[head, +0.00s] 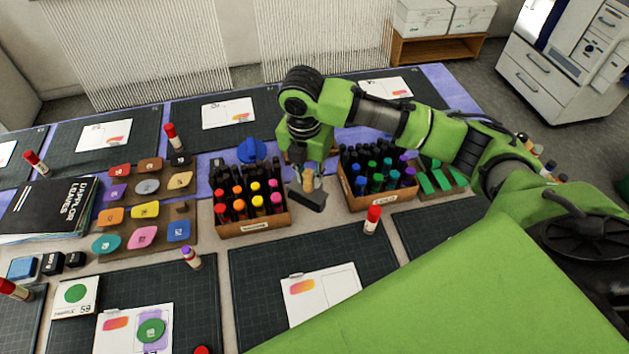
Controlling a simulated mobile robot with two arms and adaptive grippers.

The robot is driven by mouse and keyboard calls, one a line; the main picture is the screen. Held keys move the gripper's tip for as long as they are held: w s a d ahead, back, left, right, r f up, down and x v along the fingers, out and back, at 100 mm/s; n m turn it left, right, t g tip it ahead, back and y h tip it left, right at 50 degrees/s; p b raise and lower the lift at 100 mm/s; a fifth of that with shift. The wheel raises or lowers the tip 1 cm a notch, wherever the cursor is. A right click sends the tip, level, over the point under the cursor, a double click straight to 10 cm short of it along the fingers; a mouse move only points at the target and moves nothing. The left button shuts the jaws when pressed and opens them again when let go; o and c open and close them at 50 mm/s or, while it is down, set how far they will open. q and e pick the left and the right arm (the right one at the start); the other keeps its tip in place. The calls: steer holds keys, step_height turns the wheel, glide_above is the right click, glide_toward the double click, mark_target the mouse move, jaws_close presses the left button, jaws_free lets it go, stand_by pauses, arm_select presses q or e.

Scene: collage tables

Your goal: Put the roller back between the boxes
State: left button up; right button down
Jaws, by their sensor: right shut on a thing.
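My right gripper (308,168) points down over the gap between two cardboard boxes. It is shut on the roller (307,197), of which a dark, slanting lower part and a tan bit show; the fingers hide the rest. The left box (254,227) holds red, orange, yellow and pink capped bottles. The right box (384,202) holds green, blue and purple capped ones. The roller is between the boxes in the picture, nearer the left box. I cannot tell whether it touches the table. My left gripper is not in view.
A blue object (251,150) stands behind the left box. A red-capped glue stick (372,219) stands in front of the right box, and green pieces (437,178) lie right of it. Dark cutting mats (253,285) lie in front.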

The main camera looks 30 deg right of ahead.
steer(key=shift+w+d+f+p, duration=0.2)
steer(key=shift+w+d+f, duration=0.35)
steer(key=shift+f, duration=0.9)
steer(key=shift+w+d+f+p, duration=0.2)
steer(key=shift+w+d+f, duration=0.35)
steer(key=shift+f, duration=0.95)
steer(key=shift+w+d+f+p, duration=0.2)
steer(key=shift+w+d+f, duration=0.3)
steer(key=shift+f, duration=0.95)
steer(key=shift+f, duration=0.25)
steer(key=shift+s+a+f, duration=0.1)
steer(key=shift+s+f, duration=0.15)
steer(key=shift+f, duration=0.1)
steer(key=c, duration=1.8)
jaws_free()
steer(key=shift+f, duration=0.15)
steer(key=shift+c, duration=0.2)
steer(key=shift+w, duration=0.3)
step_height(320, 180, up, 14)
steer(key=b, duration=0.1)
steer(key=shift+s+a+f+b, duration=0.25)
steer(key=shift+s+a+b, duration=0.05)
steer(key=shift+s+a, duration=0.1)
